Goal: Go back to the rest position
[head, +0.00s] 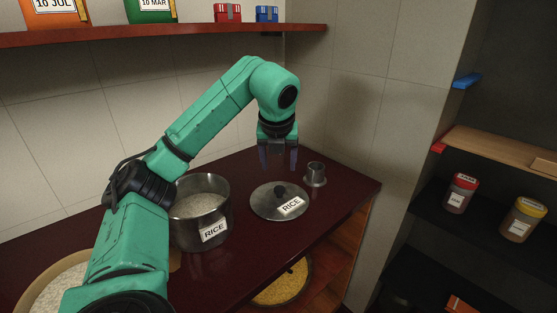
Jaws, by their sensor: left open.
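My left gripper (278,158) hangs from the green arm that comes in from the left. Its two fingers point down and stand apart, with nothing between them. It is above the dark red counter (340,187), over the back of a round metal lid (262,205) with a dark knob and a RICE label. The lid lies flat on the counter, and the gripper appears clear of its knob. An open metal pot (218,213) labelled RICE, with pale grains inside, stands left of the lid, partly behind my arm. My right gripper is not in view.
A small metal cup-like object (315,174) stands right of the lid. A red shelf (150,36) with boxes runs above my arm. Dark shelves with jars (460,193) stand at the right. A pale round container (55,287) is at the lower left, partly hidden.

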